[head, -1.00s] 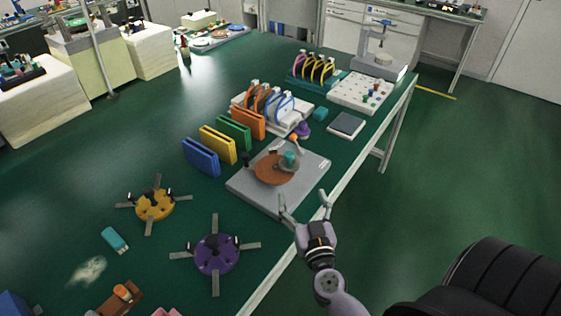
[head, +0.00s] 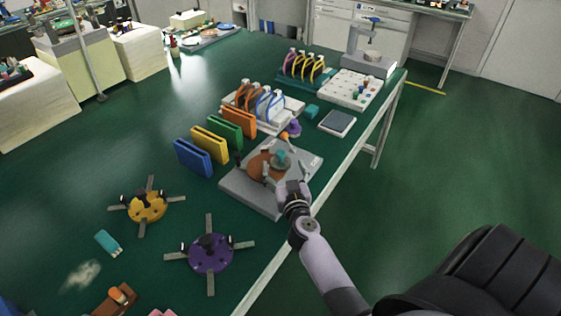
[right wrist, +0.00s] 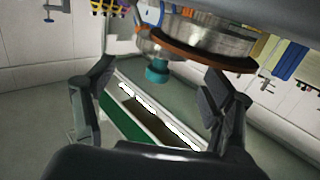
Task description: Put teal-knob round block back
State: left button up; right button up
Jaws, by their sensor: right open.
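The teal-knob round block (head: 281,161) sits on the brown round plate (head: 256,166) of a grey machine base (head: 247,194), toward the plate's right side. In the right wrist view, which looks upside down, its teal knob (right wrist: 157,71) hangs below a grey metal body, close to the brown plate's rim (right wrist: 208,53). My right gripper (head: 285,173) is just in front of the block at the plate's near edge. In the right wrist view its fingers (right wrist: 160,75) are spread either side of the knob, with nothing gripped. My left gripper is not in view.
Blue (head: 193,158), yellow (head: 210,145), green and orange upright panels stand left of the machine. A purple-knobbed piece (head: 293,128) stands behind it. A yellow (head: 147,206) and a purple (head: 211,254) armed disc lie at the front. A dark square pad (head: 337,122) lies at the right.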

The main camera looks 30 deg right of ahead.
aim_at(281, 159)
jog(key=x, duration=0.5)
jog(key=shift+a+r+b, duration=0.1)
jog(key=shift+b, duration=0.2)
jog(key=shift+c, duration=0.2)
grip_shut()
dwell(0.5)
dwell(0.4)
